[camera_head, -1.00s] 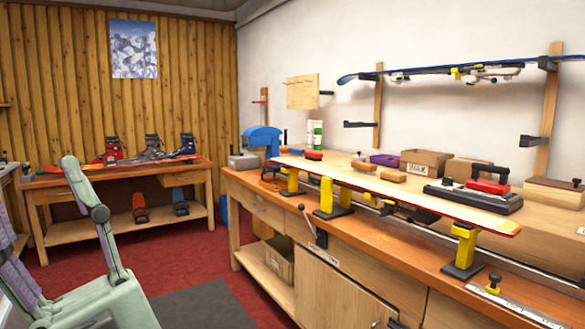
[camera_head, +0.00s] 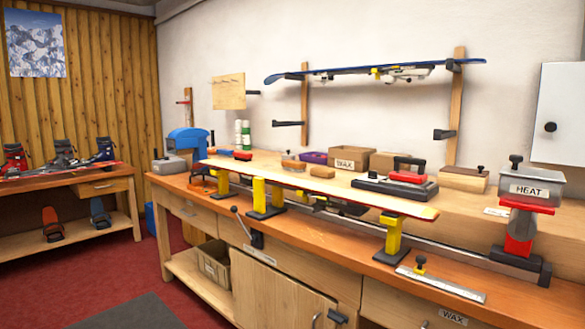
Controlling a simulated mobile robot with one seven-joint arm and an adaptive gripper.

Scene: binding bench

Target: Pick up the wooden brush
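I cannot tell for certain which thing is the wooden brush. A small rounded tan-brown block (camera_head: 321,172) lies on the bench behind the long ski, near its middle. A larger wooden block with a dark knob (camera_head: 463,179) sits farther right on the raised back of the bench. Bristles cannot be made out on any of them. My gripper is not in view.
The ski (camera_head: 310,184) rests on yellow clamps along the bench (camera_head: 345,245). The red floor (camera_head: 190,288) ahead of the bench looks mostly clear.

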